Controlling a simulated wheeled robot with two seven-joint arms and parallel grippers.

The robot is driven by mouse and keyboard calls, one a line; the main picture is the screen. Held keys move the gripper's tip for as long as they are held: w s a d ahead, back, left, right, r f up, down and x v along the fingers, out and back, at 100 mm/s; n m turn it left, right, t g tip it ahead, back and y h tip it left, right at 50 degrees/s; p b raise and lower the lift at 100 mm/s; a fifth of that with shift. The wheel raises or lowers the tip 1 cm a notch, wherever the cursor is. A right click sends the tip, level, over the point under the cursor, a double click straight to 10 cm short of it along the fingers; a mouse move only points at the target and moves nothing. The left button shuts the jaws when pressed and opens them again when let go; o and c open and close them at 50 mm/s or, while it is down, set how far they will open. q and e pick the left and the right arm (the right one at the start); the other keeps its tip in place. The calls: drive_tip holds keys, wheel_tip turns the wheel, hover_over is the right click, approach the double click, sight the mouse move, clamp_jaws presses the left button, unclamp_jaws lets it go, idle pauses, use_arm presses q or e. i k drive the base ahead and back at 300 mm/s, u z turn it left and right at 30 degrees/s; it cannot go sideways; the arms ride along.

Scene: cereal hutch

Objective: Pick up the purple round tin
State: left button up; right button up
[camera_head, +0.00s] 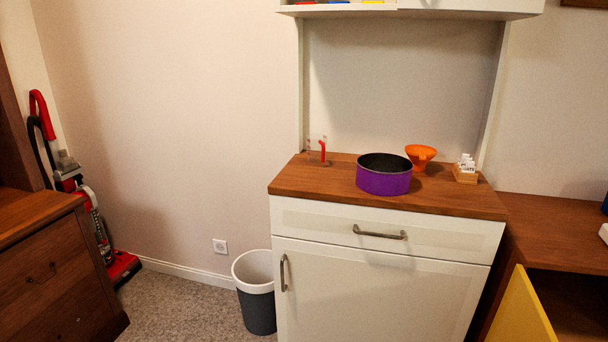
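The purple round tin (383,181) stands upright on the wooden top of the white hutch (318,185), near the middle of the counter and close to its front edge. Its dark inside shows from above, and it looks empty. Neither of my grippers shows in the head view, and nothing touches the tin from my side.
An orange funnel-like bowl (421,154) stands just behind the tin to the right. A small wooden box with white packets (465,170) is at the right. A clear cup with red (321,150) is at the back left. An upper cabinet (420,9) overhangs. A bin (256,300) stands at the lower left.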

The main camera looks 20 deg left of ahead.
sight(381, 174)
drive_tip(key=u, duration=1.85)
drive_tip(key=i, duration=3.3)
drive_tip(key=z, duration=3.05)
